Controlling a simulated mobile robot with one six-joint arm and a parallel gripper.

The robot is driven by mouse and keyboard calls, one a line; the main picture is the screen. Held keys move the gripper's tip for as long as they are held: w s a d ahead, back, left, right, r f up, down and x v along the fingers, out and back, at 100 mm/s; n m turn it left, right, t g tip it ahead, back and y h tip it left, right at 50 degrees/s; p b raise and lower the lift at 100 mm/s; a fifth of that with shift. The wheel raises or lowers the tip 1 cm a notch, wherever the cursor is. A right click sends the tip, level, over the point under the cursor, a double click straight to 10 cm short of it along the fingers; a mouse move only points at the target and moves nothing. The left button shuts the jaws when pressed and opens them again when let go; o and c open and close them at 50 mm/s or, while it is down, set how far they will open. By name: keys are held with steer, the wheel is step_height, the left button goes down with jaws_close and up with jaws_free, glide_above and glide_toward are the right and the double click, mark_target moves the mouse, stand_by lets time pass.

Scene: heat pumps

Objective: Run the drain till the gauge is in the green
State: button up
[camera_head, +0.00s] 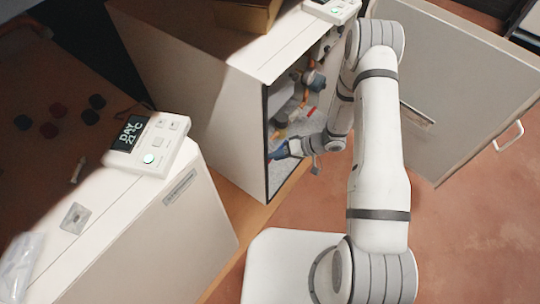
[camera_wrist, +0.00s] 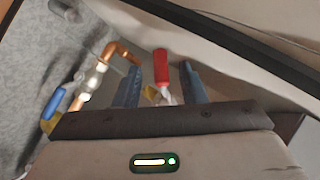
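My gripper (camera_head: 281,151) reaches into the open heat pump cabinet (camera_head: 196,106). In the wrist view my gripper's (camera_wrist: 160,78) two blue fingers stand apart. A red handle (camera_wrist: 161,66) shows between or just beyond them; I cannot tell whether it touches either finger. A blue handle (camera_wrist: 53,104) and a yellow part lie to the left, near a copper pipe (camera_wrist: 122,52) with bright fittings. In the head view a small red part (camera_head: 282,133) shows close to the gripper. I cannot make out a gauge in either view.
The cabinet door (camera_head: 460,85) with a white handle (camera_head: 509,136) stands open at right. A second white unit (camera_head: 150,238) at left carries a thermostat reading DAY 21 °C (camera_head: 150,143). A cardboard box (camera_head: 246,14) sits on the open cabinet. Brown floor (camera_head: 480,240) is clear at lower right.

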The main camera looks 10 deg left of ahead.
steer(key=shift+p+v, duration=0.5)
steer(key=shift+v, duration=1.7)
steer(key=w+d+r+t+h+p, duration=0.2)
steer(key=w+d+r+h+p, duration=0.15)
steer(key=r, duration=0.55)
steer(key=w+d+r+m+t+h+p, duration=0.1)
steer(key=w+d+r+t+h+p, duration=0.15)
steer(key=w+r, duration=0.4)
steer(key=w+d+r+t+h+p, duration=0.2)
steer(key=d+r+t+p, duration=0.15)
steer(key=r, duration=0.65)
steer(key=s+d+r+m+h+p, duration=0.1)
steer(key=s+d+r+h+p, duration=0.2)
steer(key=r, duration=0.6)
steer(key=s+d+r+m+h+p, duration=0.1)
steer(key=s+d+r+m+p, duration=0.15)
steer(key=d+r, duration=0.45)
steer(key=s+a+r+g+p, duration=0.2)
steer(key=s+r+p, duration=0.2)
steer(key=s+r, duration=0.6)
steer(key=s+a+r+g+p, duration=0.2)
steer(key=s+r+p, duration=0.3)
steer(key=s+r, duration=0.5)
steer(key=s+a+m, duration=0.1)
steer(key=s, duration=0.2)
steer(key=shift+s+a+g+y, duration=0.2)
steer(key=shift+s+g+y, duration=0.1)
steer(key=shift+s, duration=0.05)
